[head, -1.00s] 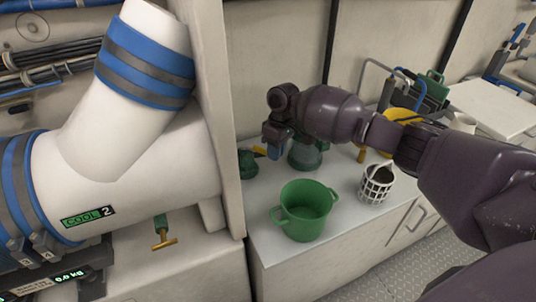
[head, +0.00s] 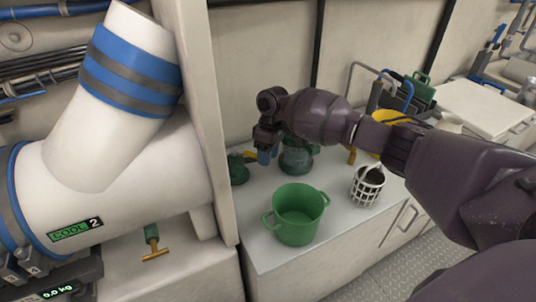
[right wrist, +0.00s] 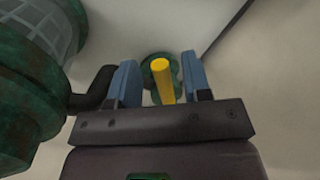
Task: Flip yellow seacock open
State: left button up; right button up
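The yellow seacock has a weathered green body (head: 238,168) on the pale counter beside the partition. Its yellow handle (right wrist: 163,80) shows in the right wrist view, lying between the blue fingers, with the green body (right wrist: 160,64) behind it. My right gripper (head: 265,156) is at the seacock's right side in the head view. In the right wrist view the gripper (right wrist: 162,80) is open, with gaps between handle and both fingers. In the head view the gripper hides most of the handle. My left gripper is not in view.
A green glass-sided strainer (head: 297,156) stands close to the right gripper. A green pot (head: 298,214) and white basket (head: 368,186) stand nearer the counter front. A white pipe (head: 120,165) and partition (head: 205,110) bound the left. A brass T-handle valve (head: 152,242) sits below the pipe.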

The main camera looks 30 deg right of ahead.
jog(key=shift+r, duration=0.1)
notch_tip(320, 180, up, 10)
jog(key=w+d+p, duration=0.1)
jog(key=shift+d+r+p, duration=0.2)
jog(key=shift+d+p, duration=0.1)
jog(key=shift+d, duration=0.05)
jog(key=shift+w, duration=0.1)
